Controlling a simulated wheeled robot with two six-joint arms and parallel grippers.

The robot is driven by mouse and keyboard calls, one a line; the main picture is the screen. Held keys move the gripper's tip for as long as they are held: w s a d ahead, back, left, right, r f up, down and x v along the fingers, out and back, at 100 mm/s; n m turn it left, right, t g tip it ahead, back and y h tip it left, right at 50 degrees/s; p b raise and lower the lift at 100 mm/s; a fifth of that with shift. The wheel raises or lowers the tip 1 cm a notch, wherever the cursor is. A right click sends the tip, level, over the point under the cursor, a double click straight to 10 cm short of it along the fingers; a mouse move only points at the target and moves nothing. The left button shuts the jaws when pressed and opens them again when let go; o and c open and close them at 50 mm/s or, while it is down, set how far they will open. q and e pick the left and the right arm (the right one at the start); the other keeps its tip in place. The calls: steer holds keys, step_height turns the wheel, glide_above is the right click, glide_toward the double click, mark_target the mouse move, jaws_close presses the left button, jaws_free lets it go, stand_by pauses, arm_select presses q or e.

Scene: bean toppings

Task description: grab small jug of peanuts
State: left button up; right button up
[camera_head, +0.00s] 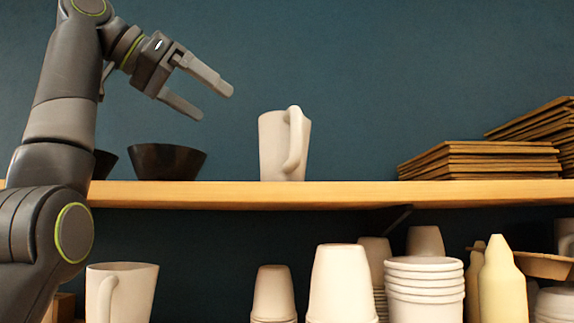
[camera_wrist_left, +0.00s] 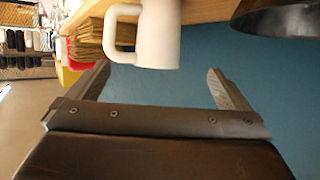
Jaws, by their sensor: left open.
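A small white jug (camera_head: 275,146) with a handle stands upright on the wooden shelf in the head view. Its inside is hidden, so I cannot tell whether it holds peanuts. It also shows in the left wrist view (camera_wrist_left: 158,35), at the top, beyond the fingertips. My left gripper (camera_head: 217,103) is open and empty, above the shelf and to the left of the jug, not touching it. Another pale jug (camera_head: 130,292) with a handle stands at the lower left. My right gripper is in neither view.
The wooden shelf (camera_head: 230,194) runs across the head view. Dark bowls (camera_head: 168,161) stand left of the jug. Stacked brown boards (camera_head: 480,160) lie to the right. Stacked white cups (camera_head: 424,289) and a cream bottle (camera_head: 502,285) stand below.

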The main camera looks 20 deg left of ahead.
arm_select(q)
glide_toward(264, 145)
steer(key=w+d, duration=0.1)
steer(key=w, duration=0.1)
steer(key=p+x, duration=0.1)
steer(key=x, duration=0.4)
steer(key=shift+w+a+p, duration=0.15)
steer(key=shift+w+p, duration=0.1)
steer(key=shift+p, duration=0.1)
steer(key=shift+d+f, duration=0.25)
steer(key=shift+d, duration=0.1)
steer(key=p+x, duration=0.2)
steer(key=x, duration=0.2)
steer(key=shift+f, duration=0.25)
steer(key=shift+w+d+f, duration=0.1)
steer(key=shift+f, duration=0.05)
steer(key=shift+c, duration=0.5)
steer(key=c, duration=1)
steer(key=shift+c, duration=0.7)
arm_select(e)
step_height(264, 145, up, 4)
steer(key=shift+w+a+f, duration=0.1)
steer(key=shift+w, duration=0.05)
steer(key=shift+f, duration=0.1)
